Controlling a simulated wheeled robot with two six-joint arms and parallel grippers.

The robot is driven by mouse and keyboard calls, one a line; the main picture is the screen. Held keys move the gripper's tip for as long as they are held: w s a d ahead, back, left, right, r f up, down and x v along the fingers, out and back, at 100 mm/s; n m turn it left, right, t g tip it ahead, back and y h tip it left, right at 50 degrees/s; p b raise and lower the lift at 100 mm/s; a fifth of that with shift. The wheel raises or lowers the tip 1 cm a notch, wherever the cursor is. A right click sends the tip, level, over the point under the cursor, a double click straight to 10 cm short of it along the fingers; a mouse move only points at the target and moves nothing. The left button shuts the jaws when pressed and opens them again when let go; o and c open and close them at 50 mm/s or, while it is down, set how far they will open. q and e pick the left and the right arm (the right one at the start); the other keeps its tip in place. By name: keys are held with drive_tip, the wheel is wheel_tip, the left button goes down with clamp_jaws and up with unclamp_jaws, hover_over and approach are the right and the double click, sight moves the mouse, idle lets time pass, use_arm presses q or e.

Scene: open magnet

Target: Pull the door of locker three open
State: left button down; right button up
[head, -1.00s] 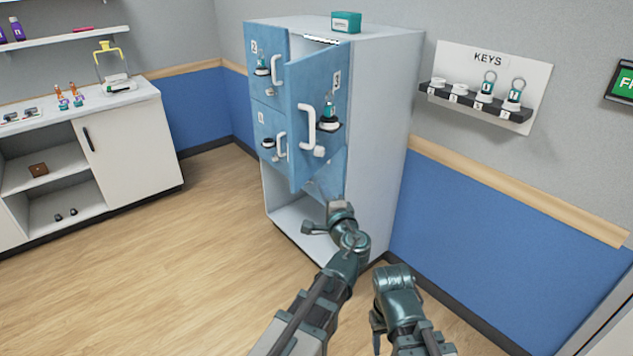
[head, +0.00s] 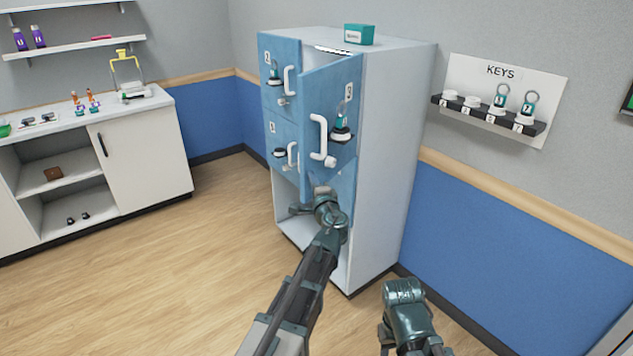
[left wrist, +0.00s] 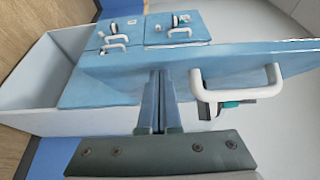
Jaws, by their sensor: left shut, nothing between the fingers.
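The blue door of locker three (head: 312,85) stands partly open, swung out from the cabinet. It carries a white bar handle (head: 318,137) and a key with a teal tag (head: 341,122). My left gripper (head: 322,190) is by the door's lower part, below the handle. In the left wrist view its shut, empty fingers (left wrist: 158,78) overlap the door panel (left wrist: 225,62), beside the handle (left wrist: 240,92) and not around it. I cannot tell whether they touch the door. My right gripper (head: 393,335) is low at the front; its fingertips are unclear.
The grey cabinet (head: 388,150) has other shut blue doors and an open bottom bay. A teal box (head: 359,34) sits on top. A key rack (head: 488,115) hangs on the right wall. A counter (head: 140,150) stands left. The wooden floor between is clear.

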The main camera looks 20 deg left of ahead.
use_arm(q)
drive_tip(key=w+a, duration=0.2)
drive_tip(key=a, duration=0.6)
drive_tip(key=shift+w+a, duration=0.35)
drive_tip(key=shift+w, duration=0.05)
drive_tip(key=shift+s+d, duration=0.1)
drive_tip(key=s+a+v, duration=0.1)
drive_tip(key=a+v, duration=0.1)
drive_tip(key=v, duration=1)
drive_tip(key=shift+s+a, duration=0.15)
drive_tip(key=shift+s, duration=0.3)
